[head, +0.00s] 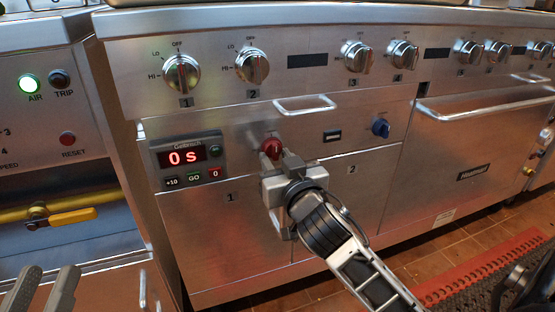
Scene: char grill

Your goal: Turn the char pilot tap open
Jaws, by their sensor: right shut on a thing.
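A small red knob (271,147) sits on the steel front panel, below the row of large knobs. My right gripper (277,161) is at this knob with its jaws shut on it; the jaws hide its lower part. No label for it is readable, so I cannot tell if it is the char pilot tap. A yellow-handled tap (73,217) lies nearly level on a yellow pipe in the left unit, with no gripper near it. My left gripper (42,283) is at the bottom left corner, its two fingers apart and empty.
A handle (304,105) sticks out just above. Large knobs (181,73) line the upper panel.

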